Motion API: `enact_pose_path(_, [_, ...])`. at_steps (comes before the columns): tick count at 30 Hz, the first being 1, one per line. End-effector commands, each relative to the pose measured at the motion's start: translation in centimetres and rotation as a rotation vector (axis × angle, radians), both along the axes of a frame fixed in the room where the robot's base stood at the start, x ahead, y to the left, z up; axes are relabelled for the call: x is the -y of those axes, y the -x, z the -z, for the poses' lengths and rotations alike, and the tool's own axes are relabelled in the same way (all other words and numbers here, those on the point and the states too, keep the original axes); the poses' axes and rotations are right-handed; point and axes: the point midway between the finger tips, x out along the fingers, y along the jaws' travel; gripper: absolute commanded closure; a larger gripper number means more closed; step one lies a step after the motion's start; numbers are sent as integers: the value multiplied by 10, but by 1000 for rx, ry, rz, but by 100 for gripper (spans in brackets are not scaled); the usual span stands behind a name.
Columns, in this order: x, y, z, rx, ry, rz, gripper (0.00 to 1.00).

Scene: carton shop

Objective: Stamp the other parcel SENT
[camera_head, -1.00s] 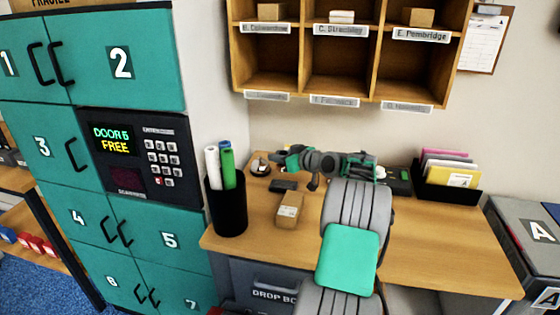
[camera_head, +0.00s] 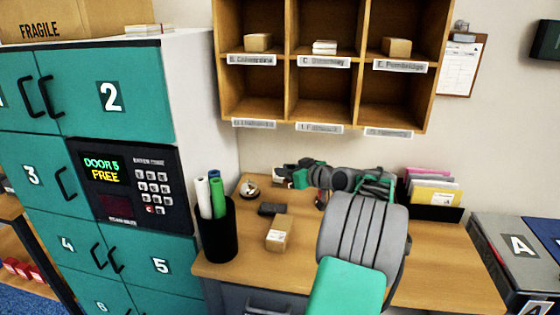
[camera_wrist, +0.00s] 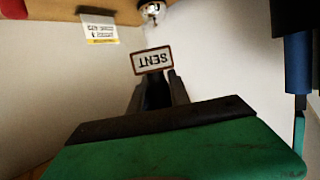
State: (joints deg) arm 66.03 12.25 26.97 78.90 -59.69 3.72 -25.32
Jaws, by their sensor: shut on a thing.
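The SENT stamp (camera_wrist: 152,60) is between my gripper's fingertips (camera_wrist: 160,90) in the wrist view. Its framed label reads SENT upside down there. My gripper is shut on it. In the head view my gripper (camera_head: 286,174) reaches left above the back of the desk, and the stamp is too small to make out. A small brown parcel (camera_head: 278,234) with a white label lies on the desk, in front of and below my gripper. No stamp mark can be made out on it. A dark flat block (camera_head: 271,209), perhaps an ink pad, lies just behind the parcel.
A black cup (camera_head: 217,232) with rolled tubes stands left of the parcel. A bell (camera_head: 249,190) sits behind. Pigeonholes (camera_head: 324,127) with small parcels hang above. A black tray (camera_head: 440,212) of envelopes stands right. The desk (camera_head: 440,270) is clear at front right.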

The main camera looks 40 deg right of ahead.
Motion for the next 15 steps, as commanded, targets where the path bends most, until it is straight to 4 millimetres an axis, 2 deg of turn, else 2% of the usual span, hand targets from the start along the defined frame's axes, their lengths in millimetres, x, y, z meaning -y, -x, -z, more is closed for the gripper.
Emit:
enact_pose_path(1, [-12, 5, 10, -1, -5, -10, 100])
enact_pose_path(4, [-31, 8, 32, -1, -5, -39, 100])
enact_pose_path(8, [-46, 11, 46, 1, 0, -76, 100])
enact_pose_path(11, [-46, 10, 47, 0, 2, -97, 100])
enact_pose_path(15, [-47, 10, 57, 0, 1, -96, 100])
